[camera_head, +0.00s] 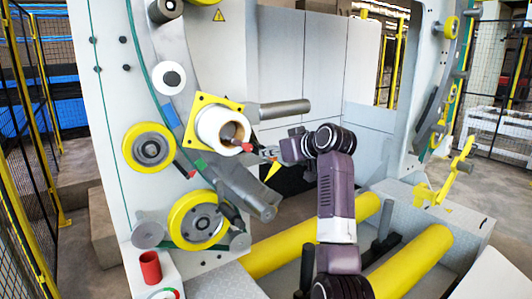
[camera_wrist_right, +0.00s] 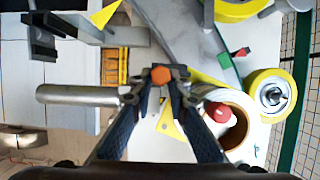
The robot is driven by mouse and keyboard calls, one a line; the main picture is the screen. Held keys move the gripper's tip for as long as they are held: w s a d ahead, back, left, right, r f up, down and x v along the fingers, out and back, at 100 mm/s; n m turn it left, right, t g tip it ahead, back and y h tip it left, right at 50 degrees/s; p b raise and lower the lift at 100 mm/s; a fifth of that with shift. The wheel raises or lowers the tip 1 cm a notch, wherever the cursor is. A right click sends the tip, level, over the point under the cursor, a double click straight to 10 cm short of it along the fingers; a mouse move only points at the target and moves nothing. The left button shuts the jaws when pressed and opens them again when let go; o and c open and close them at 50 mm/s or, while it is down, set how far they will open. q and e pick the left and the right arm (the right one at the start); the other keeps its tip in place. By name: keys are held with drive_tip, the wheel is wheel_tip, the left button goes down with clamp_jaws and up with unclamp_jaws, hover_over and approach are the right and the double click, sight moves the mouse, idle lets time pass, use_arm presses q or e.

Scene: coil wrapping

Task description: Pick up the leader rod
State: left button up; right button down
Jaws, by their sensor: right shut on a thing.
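My right gripper (camera_head: 262,151) reaches in from the right, beside the white roll (camera_head: 212,128) on its yellow square plate (camera_head: 203,98). In the right wrist view its two dark fingers converge, and the fingertips (camera_wrist_right: 160,75) close on a small orange round end (camera_wrist_right: 161,76). This looks like the end of the leader rod; the rest of it is hidden or too small to make out. A red knob (camera_wrist_right: 221,113) shows by the roll's open core (camera_wrist_right: 238,128). My left gripper is not in view.
A thick grey bar (camera_head: 285,110) sticks out to the right just above my right gripper. Yellow wheels (camera_head: 149,148) sit on the machine's upright. A red cup (camera_head: 150,267) stands at lower left. Long yellow rollers (camera_head: 412,262) lie low at the right.

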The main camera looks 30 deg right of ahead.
wheel_tip(320, 180, up, 20)
drive_tip(key=b, duration=0.2)
idle(0.5)
drive_tip(key=shift+f+b, duration=5.4)
drive_tip(key=shift+f, duration=2.5)
drive_tip(key=shift+d+f+b, duration=0.1)
drive_tip(key=shift+f+b, duration=0.35)
drive_tip(key=shift+b, duration=0.05)
